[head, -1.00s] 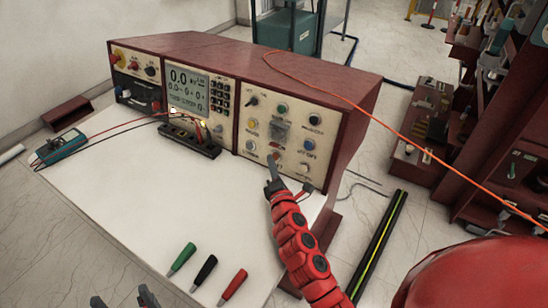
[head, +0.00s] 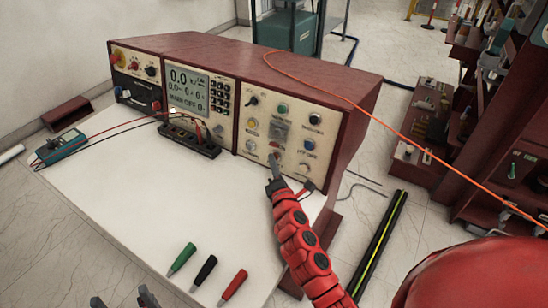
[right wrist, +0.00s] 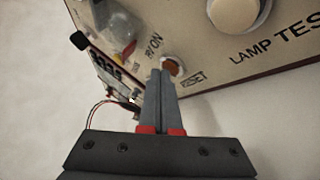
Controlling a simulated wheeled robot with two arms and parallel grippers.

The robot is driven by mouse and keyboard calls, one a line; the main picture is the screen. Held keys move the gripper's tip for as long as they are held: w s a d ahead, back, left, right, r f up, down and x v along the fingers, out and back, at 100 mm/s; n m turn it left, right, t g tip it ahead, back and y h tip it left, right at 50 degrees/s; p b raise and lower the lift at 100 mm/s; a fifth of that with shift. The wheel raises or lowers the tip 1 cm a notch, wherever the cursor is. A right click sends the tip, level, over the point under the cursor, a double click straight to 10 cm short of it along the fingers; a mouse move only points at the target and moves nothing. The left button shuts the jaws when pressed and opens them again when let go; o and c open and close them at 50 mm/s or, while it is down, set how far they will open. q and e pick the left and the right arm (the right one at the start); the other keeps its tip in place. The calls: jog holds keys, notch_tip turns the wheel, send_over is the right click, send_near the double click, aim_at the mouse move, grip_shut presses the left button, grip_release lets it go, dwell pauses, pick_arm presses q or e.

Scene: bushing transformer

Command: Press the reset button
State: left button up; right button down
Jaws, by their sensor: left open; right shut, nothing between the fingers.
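The reset button (right wrist: 173,66) is a small orange-brown round button on the cream panel, with the word RESET beside it in the right wrist view. My right gripper (right wrist: 161,73) is shut and empty, with its tips right at the button and partly covering it. Whether they touch it I cannot tell. In the head view my right gripper (head: 275,158) reaches up to the lower part of the right panel (head: 252,133) and hides the button. My left gripper (head: 124,301) shows only its open fingertips at the bottom edge.
A white lamp-test button (right wrist: 236,12) sits near the reset button. A blue multimeter (head: 62,146) and green, black and red probes (head: 206,270) lie on the white table (head: 130,205), whose middle is clear.

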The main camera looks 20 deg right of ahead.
jog(key=shift+s+a+r, duration=0.25)
jog(key=shift+s+a, duration=0.25)
jog(key=shift+a, duration=0.2)
jog(key=shift+s+a+r+b, duration=0.2)
jog(key=shift+s+a, duration=0.4)
jog(key=shift+a, duration=0.2)
jog(key=shift+s+a+r+b, duration=0.15)
jog(key=shift+s+a+b, duration=0.05)
jog(key=shift+s+a, duration=0.5)
jog(key=shift+s+a+r, duration=0.2)
jog(key=shift+a, duration=0.2)
